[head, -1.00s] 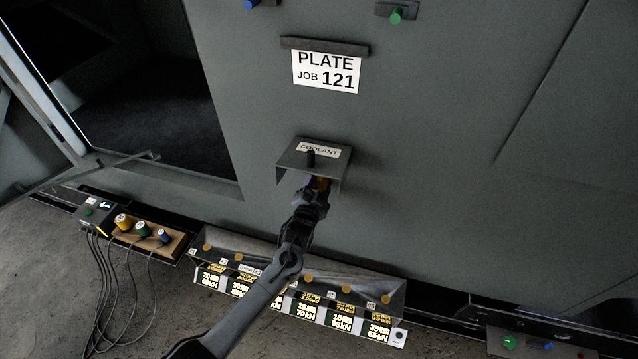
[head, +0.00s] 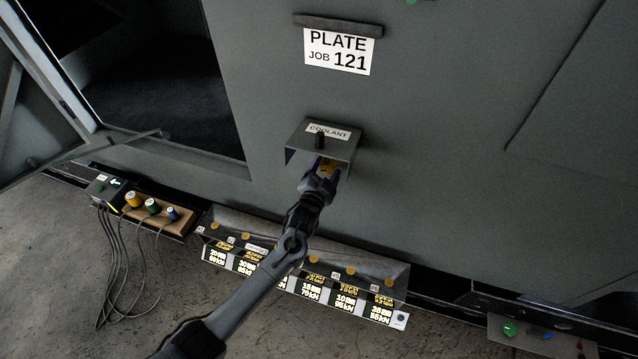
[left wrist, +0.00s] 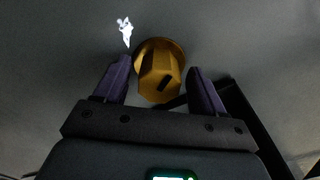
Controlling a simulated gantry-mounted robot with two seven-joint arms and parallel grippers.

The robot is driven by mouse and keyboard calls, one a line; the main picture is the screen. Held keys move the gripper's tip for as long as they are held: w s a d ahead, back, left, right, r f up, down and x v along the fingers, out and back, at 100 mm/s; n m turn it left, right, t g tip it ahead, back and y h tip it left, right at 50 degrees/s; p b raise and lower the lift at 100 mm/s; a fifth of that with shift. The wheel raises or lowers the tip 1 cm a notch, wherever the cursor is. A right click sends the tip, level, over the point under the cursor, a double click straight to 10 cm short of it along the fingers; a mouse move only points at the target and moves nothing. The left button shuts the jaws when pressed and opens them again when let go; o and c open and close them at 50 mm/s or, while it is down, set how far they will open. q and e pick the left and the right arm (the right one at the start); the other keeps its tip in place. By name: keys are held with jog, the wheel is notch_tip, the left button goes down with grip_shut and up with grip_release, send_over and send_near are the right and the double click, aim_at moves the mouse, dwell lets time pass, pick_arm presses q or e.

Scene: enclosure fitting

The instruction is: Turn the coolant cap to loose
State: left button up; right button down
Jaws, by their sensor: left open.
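The coolant cap (left wrist: 160,77) is a yellow faceted knob with a dark slot mark, on a round yellow base against the grey panel. In the head view the cap (head: 329,168) shows partly, under a grey hood (head: 340,148) labelled COOLANT. My left gripper (left wrist: 162,78) is open, with one purple finger on each side of the cap. A gap shows between each finger and the cap. In the head view my left gripper (head: 326,168) reaches up under the hood from below. My right gripper is not in view.
A plate sign (head: 338,51) reading JOB 121 is above the hood. A tray (head: 300,265) with several lit displays lies below. A wooden block with coloured knobs (head: 152,207) and cables is at left. An open doorway (head: 150,90) is at upper left.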

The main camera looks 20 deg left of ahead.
pick_arm(q)
jog(key=s+p, duration=0.1)
jog(key=s, duration=0.8)
jog(key=shift+s+d, duration=0.2)
jog(key=shift+d, duration=0.05)
jog(key=s+a+f+n+g, duration=0.1)
jog(key=s+f+g, duration=0.1)
jog(key=s+f, duration=0.45)
jog(key=s+f+g, duration=0.2)
jog(key=s+f, duration=0.1)
jog(key=s, duration=0.7)
jog(key=s+r+n+g+h, duration=0.1)
jog(key=s+r+n+g, duration=0.15)
jog(key=s+g, duration=0.45)
jog(key=s+r+n+g, duration=0.2)
jog(key=s+r+g, duration=0.15)
jog(key=s, duration=0.85)
notch_tip(320, 180, up, 30)
jog(key=p, duration=3.1)
jog(key=shift+w+a+r, duration=0.2)
jog(key=shift+a+r, duration=0.05)
